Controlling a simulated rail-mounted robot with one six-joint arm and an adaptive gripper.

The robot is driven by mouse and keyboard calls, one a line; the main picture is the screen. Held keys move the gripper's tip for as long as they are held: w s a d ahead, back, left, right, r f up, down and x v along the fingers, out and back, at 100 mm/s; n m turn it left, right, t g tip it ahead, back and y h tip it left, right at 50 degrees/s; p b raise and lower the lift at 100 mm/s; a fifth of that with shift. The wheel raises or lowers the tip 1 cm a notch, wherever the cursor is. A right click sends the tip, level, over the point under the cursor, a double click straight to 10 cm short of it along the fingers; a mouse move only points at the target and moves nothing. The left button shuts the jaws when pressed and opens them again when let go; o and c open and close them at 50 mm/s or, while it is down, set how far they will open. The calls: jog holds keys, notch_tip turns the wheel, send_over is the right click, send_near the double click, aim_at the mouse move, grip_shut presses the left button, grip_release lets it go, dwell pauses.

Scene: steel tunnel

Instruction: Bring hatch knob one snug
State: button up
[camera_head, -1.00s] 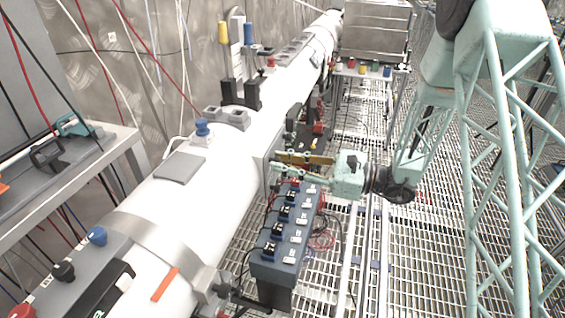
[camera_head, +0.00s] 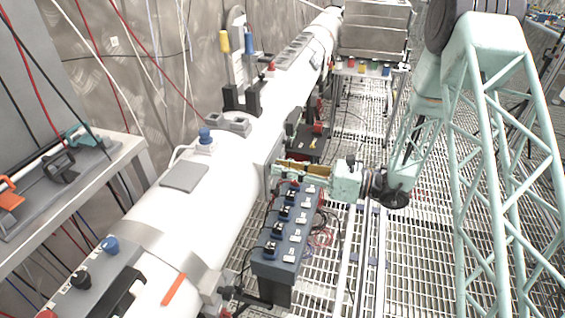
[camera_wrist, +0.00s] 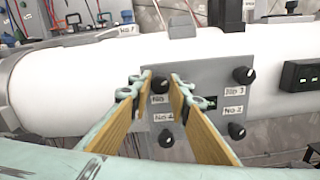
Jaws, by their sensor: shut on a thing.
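A grey hatch plate (camera_wrist: 205,75) on the white pipe carries several black knobs. One knob (camera_wrist: 158,84) sits upper left on the plate, between my gripper's fingertips (camera_wrist: 157,86). Its label reads "NO" with the number hidden, and I take it as knob one. My gripper is shut on it, one finger on each side. Knobs labelled No 3 (camera_wrist: 243,75), No 2 (camera_wrist: 237,131) and No 4 (camera_wrist: 166,138) stand clear of the fingers. In the head view my gripper (camera_head: 277,168) reaches left to the plate's edge, and the knobs are hidden there.
A blue-grey switch box (camera_head: 283,240) with several switches stands just below my gripper. A black box (camera_wrist: 302,75) is on the pipe to the right. A grey shelf (camera_head: 75,180) is at the left. The grated floor (camera_head: 410,260) is open at right.

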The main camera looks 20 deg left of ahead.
jog(key=shift+m+p, duration=2.9)
jog(key=shift+m, duration=0.5)
jog(key=o, duration=0.9)
jog(key=shift+c, duration=0.2)
jog(key=shift+d, duration=0.2)
jog(key=d, duration=1.1)
jog(key=shift+s+d, duration=0.15)
jog(key=shift+d, duration=0.15)
